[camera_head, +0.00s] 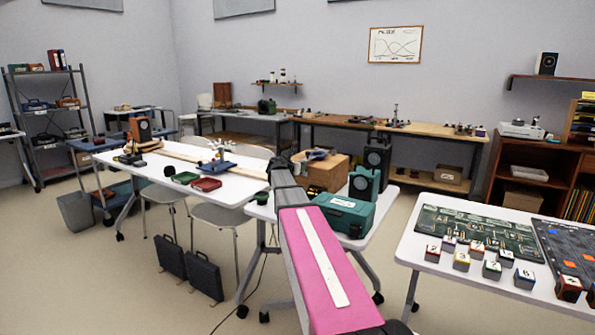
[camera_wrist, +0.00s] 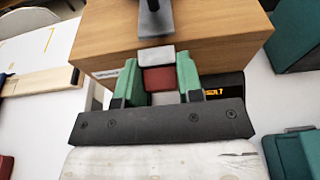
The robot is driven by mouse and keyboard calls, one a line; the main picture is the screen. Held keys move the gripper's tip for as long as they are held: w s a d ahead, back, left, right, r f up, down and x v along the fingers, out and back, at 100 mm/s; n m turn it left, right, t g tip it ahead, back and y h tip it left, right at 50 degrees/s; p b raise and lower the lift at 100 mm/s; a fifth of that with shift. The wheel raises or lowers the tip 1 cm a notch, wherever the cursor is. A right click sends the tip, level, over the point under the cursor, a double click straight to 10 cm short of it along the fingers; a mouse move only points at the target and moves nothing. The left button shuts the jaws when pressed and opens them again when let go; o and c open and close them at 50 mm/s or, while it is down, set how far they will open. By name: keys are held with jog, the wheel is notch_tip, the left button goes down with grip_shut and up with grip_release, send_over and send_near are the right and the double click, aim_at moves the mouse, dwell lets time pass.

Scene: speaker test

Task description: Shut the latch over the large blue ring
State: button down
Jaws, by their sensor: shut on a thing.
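My gripper (camera_wrist: 160,78) shows in the wrist view with two green fingers below a wooden box. The fingers are shut on a small red and light grey piece (camera_wrist: 158,78), which sits right against the box front. I cannot tell if this piece is a latch. A dark post (camera_wrist: 154,18) stands on the wooden box (camera_wrist: 220,36). The wooden box (camera_head: 326,174) also shows in the head view, partly behind my arm. My gripper cannot be made out there. I cannot make out a large blue ring or a latch over it in either view.
A teal case (camera_head: 343,214) and a dark green speaker (camera_head: 364,184) stand right of my arm. A white table (camera_head: 130,163) at left carries red and green trays and a blue-based device (camera_head: 214,166).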

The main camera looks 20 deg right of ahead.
jog(key=shift+w+d+r+g+y, duration=0.3)
jog(key=shift+g+y, duration=0.2)
jog(key=shift+y, duration=0.1)
dwell(0.3)
jog(key=c, duration=0.8)
grip_release()
jog(key=v, duration=1.1)
jog(key=shift+d+r, duration=0.1)
jog(key=shift+d, duration=0.05)
